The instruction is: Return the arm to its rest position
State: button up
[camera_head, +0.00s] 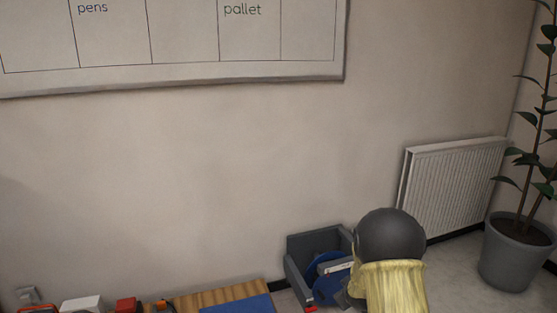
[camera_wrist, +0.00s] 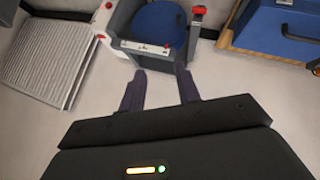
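My gripper (camera_wrist: 161,88) shows in the wrist view with its two dark fingers apart and nothing between them. Beyond the fingertips is a grey machine (camera_wrist: 118,28) with a round blue part (camera_wrist: 160,24) and a red button on a post. In the head view my arm (camera_head: 391,236), dark and yellow, is at the lower right. It partly covers the grey machine (camera_head: 318,243) with its blue disc (camera_head: 324,284). The fingers cannot be made out clearly in the head view.
A wooden bench top (camera_head: 221,292) with a blue item (camera_head: 238,304) lies left of the machine. A radiator (camera_head: 455,187) and a potted plant (camera_head: 517,255) stand to the right. The wrist view shows a blue case (camera_wrist: 272,32) at upper right. The wall has a whiteboard (camera_head: 185,36).

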jog(key=s+a+r+m+g+p, duration=0.15)
jog(key=s+r, duration=0.25)
jog(key=s, duration=0.6)
jog(key=s+a+r+m+g+y, duration=0.1)
jog(key=s+a+r+m+g, duration=0.3)
jog(key=s, duration=0.6)
jog(key=s+a+r+g, duration=0.1)
jog(key=s+r, duration=0.4)
jog(key=s, duration=0.5)
jog(key=w+p+v, duration=0.2)
jog(key=p+v, duration=1)
jog(key=w+r+p+v, duration=0.1)
jog(key=w+p+v, duration=0.2)
jog(key=p+v, duration=0.9)
jog(key=w+p+v, duration=0.3)
jog(key=p+v, duration=1)
jog(key=p, duration=0.1)
jog(key=shift+w+d+r, duration=0.15)
jog(key=shift+d+r, duration=0.1)
jog(key=shift+r, duration=0.1)
jog(key=shift+o, duration=0.4)
